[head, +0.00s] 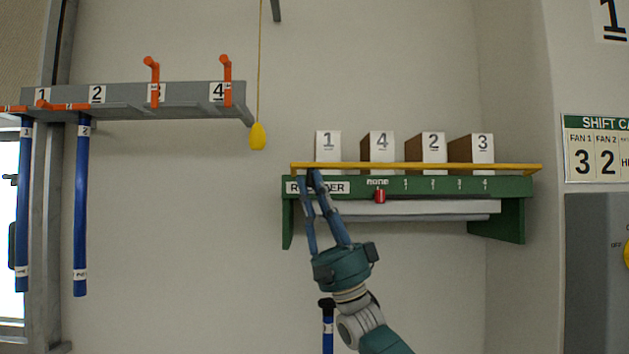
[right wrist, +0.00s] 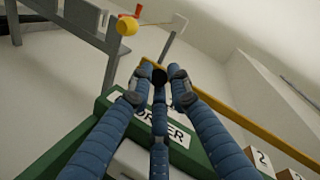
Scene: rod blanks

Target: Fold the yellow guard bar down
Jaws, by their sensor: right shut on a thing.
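The yellow guard bar (head: 430,168) runs level along the front top edge of the green shelf (head: 515,187), in front of the numbered boxes. My right gripper (head: 314,177) reaches up from below to the bar near its left end. Its blue fingers are shut on the bar, though the fingers hide the contact itself. In the right wrist view, the fingertips (right wrist: 161,78) meet at the bar (right wrist: 262,134), which runs off to the lower right. My left gripper is not in view.
Several white-fronted boxes (head: 433,147) stand on the shelf behind the bar. A red slider (head: 380,196) sits at the "none" mark. A yellow pull (head: 258,136) hangs on a cord to the left. Blue rods (head: 81,210) hang from a grey rack (head: 190,94) at far left.

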